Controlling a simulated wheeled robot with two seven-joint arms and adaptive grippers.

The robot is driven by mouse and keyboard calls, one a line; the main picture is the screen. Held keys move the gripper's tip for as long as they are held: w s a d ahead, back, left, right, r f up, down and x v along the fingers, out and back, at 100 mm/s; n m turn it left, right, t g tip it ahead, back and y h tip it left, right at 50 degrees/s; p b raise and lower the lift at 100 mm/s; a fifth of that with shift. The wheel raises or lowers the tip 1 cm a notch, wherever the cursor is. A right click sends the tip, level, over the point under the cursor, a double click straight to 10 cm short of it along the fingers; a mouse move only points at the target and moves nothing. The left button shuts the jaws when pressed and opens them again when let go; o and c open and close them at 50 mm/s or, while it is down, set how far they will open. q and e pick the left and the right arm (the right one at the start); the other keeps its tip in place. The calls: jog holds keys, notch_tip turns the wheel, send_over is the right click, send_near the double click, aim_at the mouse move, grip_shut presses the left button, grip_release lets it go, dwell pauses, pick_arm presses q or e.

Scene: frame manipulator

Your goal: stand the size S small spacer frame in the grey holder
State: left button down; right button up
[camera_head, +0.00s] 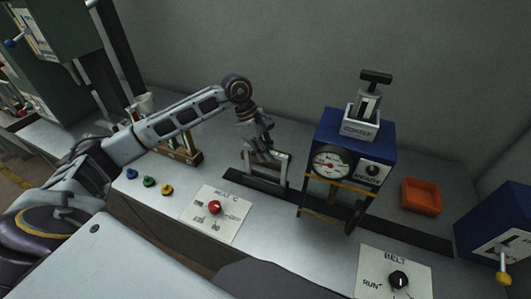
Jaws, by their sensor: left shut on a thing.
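My left gripper (263,150) is shut on a grey rectangular frame (284,172), which looks like the small spacer frame. The fingers are at its top bar, and it is roughly upright over the black belt strip (238,183). I cannot tell whether its lower edge touches the strip. The size mark is not readable. I cannot make out the grey holder with certainty. My right gripper is not in view.
A blue machine (328,138) with a gauge and a grey coater top (361,128) stands just right of the frame. A brown rack (187,156) is to the left. An orange tray (421,197) lies right. Coloured buttons and a red-knob panel (217,214) are in front.

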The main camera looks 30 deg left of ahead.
pick_arm(q)
jog(key=c, duration=1.4)
grip_release()
jog(key=shift+v, duration=6)
